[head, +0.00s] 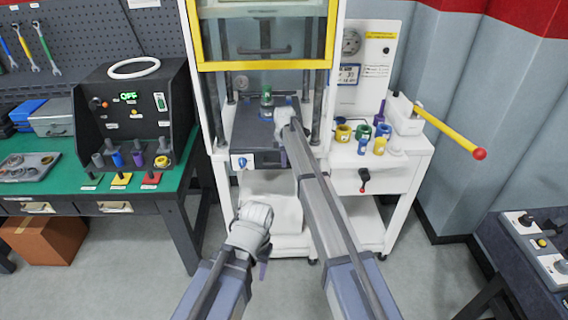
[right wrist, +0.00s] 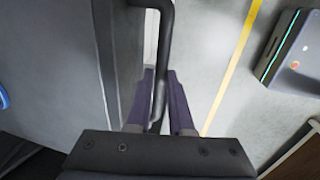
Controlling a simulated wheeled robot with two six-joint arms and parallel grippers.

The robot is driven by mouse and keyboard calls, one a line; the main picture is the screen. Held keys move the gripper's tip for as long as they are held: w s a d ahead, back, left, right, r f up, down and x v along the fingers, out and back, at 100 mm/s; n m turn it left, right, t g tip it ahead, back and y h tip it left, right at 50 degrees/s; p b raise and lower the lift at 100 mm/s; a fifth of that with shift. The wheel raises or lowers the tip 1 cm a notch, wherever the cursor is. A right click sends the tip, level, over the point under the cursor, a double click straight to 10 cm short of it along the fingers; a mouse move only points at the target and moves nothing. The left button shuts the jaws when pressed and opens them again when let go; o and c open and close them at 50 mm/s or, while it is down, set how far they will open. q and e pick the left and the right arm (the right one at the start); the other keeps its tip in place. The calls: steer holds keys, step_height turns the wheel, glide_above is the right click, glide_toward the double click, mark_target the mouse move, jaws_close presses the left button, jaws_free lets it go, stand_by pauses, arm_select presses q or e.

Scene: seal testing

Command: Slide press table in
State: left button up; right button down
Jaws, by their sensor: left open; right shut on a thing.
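The press table (head: 250,135) is a dark grey block in the white press, with a small green-topped part (head: 266,92) standing on it. My right arm reaches to the table's right front side and hides that part of it in the head view. In the right wrist view my right gripper (right wrist: 158,102) is shut on a dark bent bar handle (right wrist: 165,30), beside a grey panel. My left gripper (head: 262,262) is open and empty, low in front of the press and apart from it.
A yellow-framed guard (head: 262,66) stands above the table. Several coloured cups (head: 362,132) and a yellow lever (head: 450,132) are on the right. A green bench (head: 60,185) with a dark tester (head: 135,115) stands on the left. The floor before the press is clear.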

steer(key=shift+w, duration=0.3)
steer(key=c, duration=0.8)
jaws_free()
steer(key=shift+s+r, duration=0.1)
step_height(320, 180, up, 8)
steer(key=s+p, duration=0.1)
steer(key=p, duration=0.6)
steer(key=shift+s+f+p, duration=0.2)
steer(key=shift+f+p, duration=0.05)
steer(key=shift+p, duration=0.15)
